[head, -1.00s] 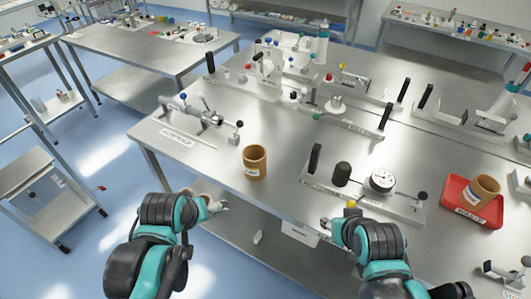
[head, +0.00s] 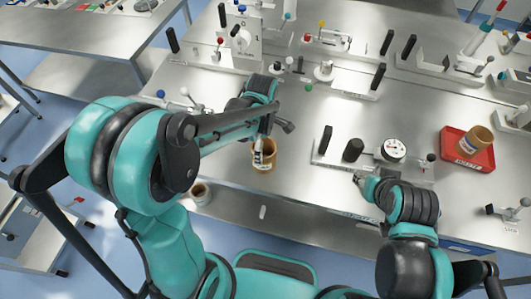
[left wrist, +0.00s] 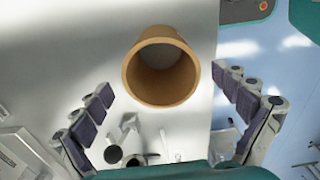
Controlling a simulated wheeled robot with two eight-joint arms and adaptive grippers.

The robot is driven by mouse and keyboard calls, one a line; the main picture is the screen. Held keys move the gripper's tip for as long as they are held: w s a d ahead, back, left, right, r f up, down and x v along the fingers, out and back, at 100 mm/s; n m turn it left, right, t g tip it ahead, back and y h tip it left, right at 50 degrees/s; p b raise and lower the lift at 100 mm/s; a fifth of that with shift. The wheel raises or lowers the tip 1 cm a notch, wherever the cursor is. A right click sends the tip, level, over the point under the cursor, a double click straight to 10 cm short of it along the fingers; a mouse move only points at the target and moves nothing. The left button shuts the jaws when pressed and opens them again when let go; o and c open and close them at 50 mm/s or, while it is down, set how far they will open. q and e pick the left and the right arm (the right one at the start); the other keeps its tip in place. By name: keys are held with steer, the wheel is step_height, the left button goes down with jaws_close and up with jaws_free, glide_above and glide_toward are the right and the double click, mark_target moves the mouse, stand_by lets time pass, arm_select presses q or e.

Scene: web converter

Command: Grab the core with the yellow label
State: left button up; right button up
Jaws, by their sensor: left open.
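A tan cardboard core (head: 265,163) stands upright near the table's front edge. Its label is too small in the head view for me to be sure of its colour. My left gripper (head: 262,149) is over this core, partly covering it. In the left wrist view the core's open end (left wrist: 133,75) faces me, beyond the spread fingers of the left gripper (left wrist: 170,120), with nothing held. A second core (head: 478,140) with a blue and white label sits in a red tray (head: 482,165) at the right. My right gripper (head: 358,179) is low by the front edge; its fingers are unclear.
Several fixtures line the table's back.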

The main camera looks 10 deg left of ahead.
arm_select(q)
steer(key=f, duration=0.2)
steer(key=f+b, duration=0.1)
steer(key=f, duration=0.2)
steer(key=shift+s+d+f, duration=0.1)
steer(key=shift+d, duration=0.1)
steer(key=c, duration=1.3)
